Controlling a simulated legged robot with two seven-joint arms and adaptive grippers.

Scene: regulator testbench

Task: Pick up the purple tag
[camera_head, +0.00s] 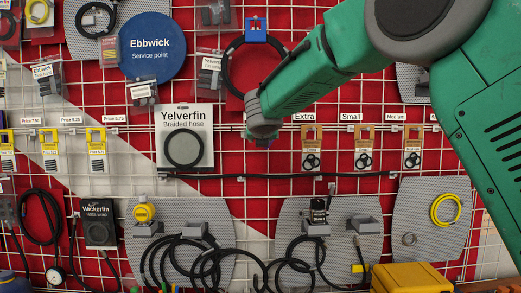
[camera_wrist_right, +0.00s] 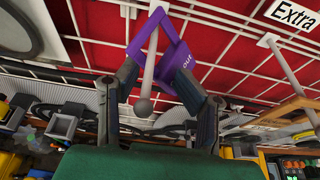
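The purple tag (camera_wrist_right: 178,55), with an opening in it and white lettering "OUT", is at the top centre of the right wrist view. A light hook rod with a ball end (camera_wrist_right: 143,106) runs through its opening. My right gripper (camera_wrist_right: 155,65) is at the tag, its two dark fingers apart on either side of it. I cannot tell whether the fingers touch the tag's edges. In the head view my right gripper (camera_head: 263,124) reaches the grid wall from the right, and I make out no purple tag there. My left gripper is not in view.
A Yelverfin hose package (camera_head: 184,138) hangs just left of the gripper. Brown hanging cards (camera_head: 312,150) are to the right. A blue hook block (camera_head: 255,30) with a black hose is above. Grey perforated panels (camera_head: 300,215) with hoses are below.

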